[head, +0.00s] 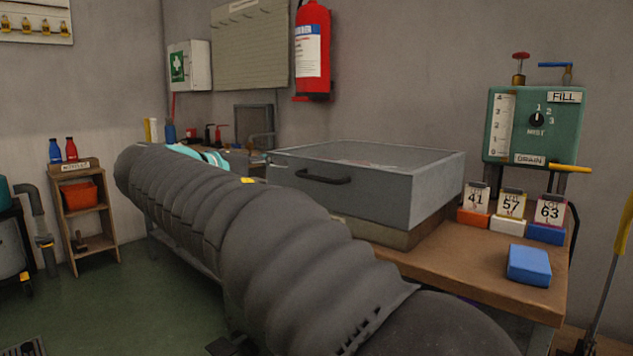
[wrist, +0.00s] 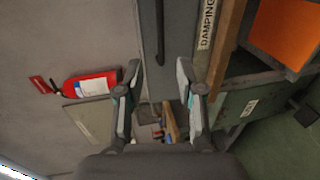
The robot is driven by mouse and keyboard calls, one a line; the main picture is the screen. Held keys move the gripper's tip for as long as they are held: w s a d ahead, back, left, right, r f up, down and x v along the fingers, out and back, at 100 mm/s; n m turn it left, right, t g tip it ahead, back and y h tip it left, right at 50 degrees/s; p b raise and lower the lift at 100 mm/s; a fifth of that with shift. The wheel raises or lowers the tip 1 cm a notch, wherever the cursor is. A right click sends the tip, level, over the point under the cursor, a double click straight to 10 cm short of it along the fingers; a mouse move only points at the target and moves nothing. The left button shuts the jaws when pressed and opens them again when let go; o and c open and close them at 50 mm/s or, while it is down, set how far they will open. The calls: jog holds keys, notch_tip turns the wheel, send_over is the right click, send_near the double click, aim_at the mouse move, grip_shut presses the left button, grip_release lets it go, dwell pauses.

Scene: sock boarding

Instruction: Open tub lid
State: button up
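The grey tub (head: 420,195) stands on the wooden bench, with its flat top lid (head: 375,153) lying level and shut. A black bar handle (head: 323,178) is on its front face. In the wrist view the dark handle (wrist: 160,32) runs down from the top edge against the grey tub face, between and beyond my fingertips. My gripper (wrist: 158,78) is open and empty, its two fingers spread either side of the handle's line, apart from it. In the head view my arm's grey sleeve hides most of the gripper; only teal parts show behind it.
Right of the tub stand numbered cards (head: 512,204), a blue block (head: 529,265) and a green fill/drain panel (head: 535,125). A fire extinguisher (head: 312,50) hangs on the back wall. A small shelf (head: 83,215) stands left, with open green floor near it.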

aim_at(314, 178)
jog(key=x, duration=1.2)
jog(key=shift+w+d, duration=0.1)
jog(key=shift+d, duration=0.05)
grip_shut()
